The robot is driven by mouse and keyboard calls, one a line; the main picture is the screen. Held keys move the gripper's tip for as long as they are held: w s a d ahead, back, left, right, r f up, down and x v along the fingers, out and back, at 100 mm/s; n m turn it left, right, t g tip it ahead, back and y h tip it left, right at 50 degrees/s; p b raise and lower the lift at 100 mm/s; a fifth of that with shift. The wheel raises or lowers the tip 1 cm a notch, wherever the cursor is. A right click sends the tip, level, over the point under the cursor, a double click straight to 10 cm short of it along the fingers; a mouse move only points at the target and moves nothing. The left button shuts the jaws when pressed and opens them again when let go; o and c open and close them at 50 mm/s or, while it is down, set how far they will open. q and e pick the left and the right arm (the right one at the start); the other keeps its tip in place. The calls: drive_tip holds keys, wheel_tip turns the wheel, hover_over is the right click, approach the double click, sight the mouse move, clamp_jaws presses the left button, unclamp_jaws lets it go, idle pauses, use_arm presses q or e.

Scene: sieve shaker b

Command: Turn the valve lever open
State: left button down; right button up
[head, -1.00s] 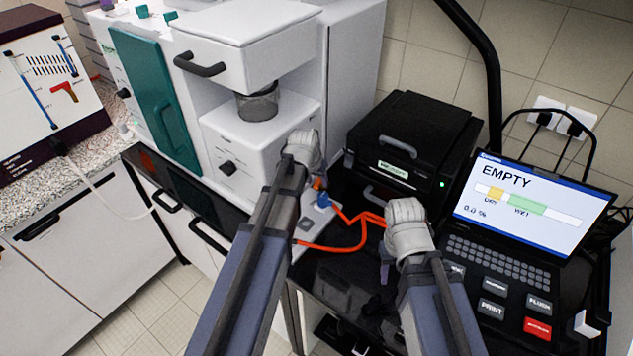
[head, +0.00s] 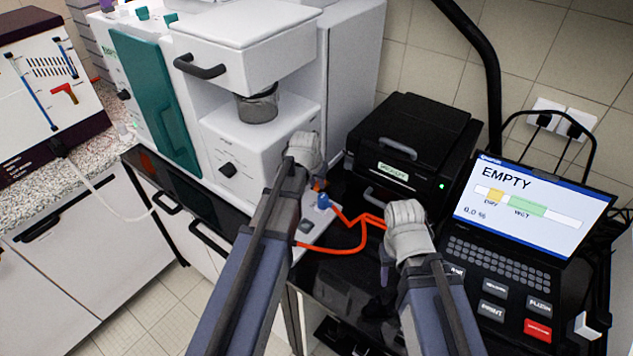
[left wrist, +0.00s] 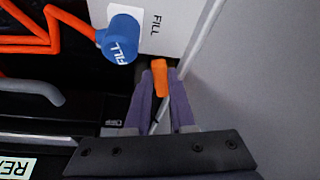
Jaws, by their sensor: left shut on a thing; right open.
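The orange valve lever (left wrist: 160,78) shows in the left wrist view between the purple fingers of my left gripper (left wrist: 163,85), which is shut on it. In the head view my left wrist hides most of the lever, and only a small bit of orange shows. The blue knob marked FILL (left wrist: 122,38) is just left of the lever on the white plate; it also shows in the head view (head: 323,202). My right gripper (head: 384,275) is open and empty over the black bench, to the right of the red hose; its fingers are dark and hard to see.
A red-orange hose (head: 352,248) loops between the plate and my right gripper. A black box with a grey handle (head: 412,150) stands behind. A screen reading EMPTY (head: 530,205) is at right. The white sieve machine (head: 255,140) stands close on the left.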

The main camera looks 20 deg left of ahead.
use_arm(q)
drive_tip(key=n, duration=0.1)
drive_tip(key=d+n+y, duration=0.1)
drive_tip(key=n, duration=0.1)
drive_tip(key=shift+w+d, duration=0.1)
drive_tip(key=shift+d, duration=0.2)
drive_tip(key=n, duration=0.1)
drive_tip(key=d+n+y, duration=0.1)
drive_tip(key=n, duration=0.2)
drive_tip(key=shift+w+d+g+y, duration=0.25)
drive_tip(key=shift+w+g+y, duration=0.1)
drive_tip(key=shift+g+y, duration=0.05)
drive_tip(key=n, duration=0.1)
drive_tip(key=w+d+n+y, duration=0.1)
drive_tip(key=n, duration=0.1)
drive_tip(key=shift+g, duration=0.4)
drive_tip(key=shift+w+d+n+g, duration=0.15)
drive_tip(key=shift+w+n+g, duration=0.1)
drive_tip(key=shift+n, duration=0.5)
drive_tip(key=shift+w+d+n+g, duration=0.1)
drive_tip(key=shift+n+g, duration=0.15)
drive_tip(key=shift+n, duration=0.5)
drive_tip(key=shift+y, duration=0.3)
